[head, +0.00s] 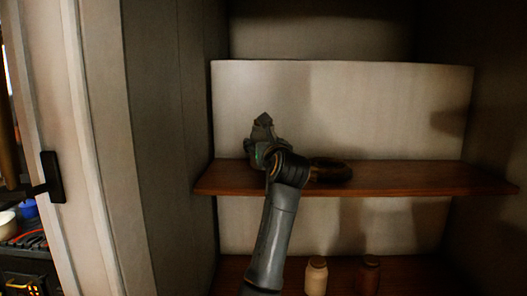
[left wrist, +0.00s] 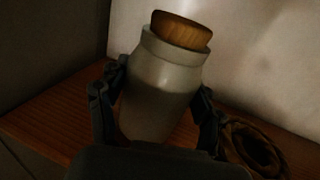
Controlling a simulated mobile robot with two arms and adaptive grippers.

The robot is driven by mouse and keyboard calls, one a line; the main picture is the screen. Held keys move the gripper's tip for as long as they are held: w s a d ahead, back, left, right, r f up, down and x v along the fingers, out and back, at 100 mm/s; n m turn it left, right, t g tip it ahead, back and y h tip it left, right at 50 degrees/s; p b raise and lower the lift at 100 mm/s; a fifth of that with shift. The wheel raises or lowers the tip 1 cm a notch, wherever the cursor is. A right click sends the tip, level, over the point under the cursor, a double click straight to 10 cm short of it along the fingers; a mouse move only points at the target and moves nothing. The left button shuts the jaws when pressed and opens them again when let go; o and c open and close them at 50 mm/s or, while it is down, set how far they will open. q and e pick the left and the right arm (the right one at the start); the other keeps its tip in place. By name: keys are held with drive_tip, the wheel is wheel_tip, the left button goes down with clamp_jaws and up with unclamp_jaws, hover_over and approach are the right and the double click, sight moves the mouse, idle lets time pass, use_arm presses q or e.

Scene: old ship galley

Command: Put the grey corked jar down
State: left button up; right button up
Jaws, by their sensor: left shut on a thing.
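The grey corked jar (left wrist: 165,85) stands between the two fingers of my left gripper (left wrist: 157,108) in the left wrist view, its brown cork on top. The fingers are shut on its sides. In the head view my left gripper (head: 263,140) is over the left part of the wooden shelf (head: 420,178), and I cannot make out the jar there. The shelf also shows behind the jar in the left wrist view (left wrist: 50,120). The jar's base is hidden, so I cannot tell whether it touches the shelf. My right gripper is not in view.
A dark ring-shaped coil (head: 332,170) lies on the shelf just right of my left gripper. The shelf's right part is bare. Below, a pale jar (head: 316,278) and a brown jar (head: 368,276) stand on a lower shelf. Cabinet walls close in both sides.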

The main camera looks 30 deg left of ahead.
use_arm(q)
drive_tip(key=f+p, duration=0.2)
drive_tip(key=shift+w+a+f, duration=0.1)
drive_tip(key=shift+w+f, duration=0.1)
drive_tip(key=shift+f, duration=0.35)
drive_tip(key=shift+s, duration=0.15)
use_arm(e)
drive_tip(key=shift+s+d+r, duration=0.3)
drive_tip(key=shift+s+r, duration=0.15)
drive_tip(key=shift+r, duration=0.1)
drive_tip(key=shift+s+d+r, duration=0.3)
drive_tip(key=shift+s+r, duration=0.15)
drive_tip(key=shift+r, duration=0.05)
use_arm(q)
drive_tip(key=shift+f, duration=0.1)
drive_tip(key=o, duration=1.7)
drive_tip(key=shift+f, duration=0.1)
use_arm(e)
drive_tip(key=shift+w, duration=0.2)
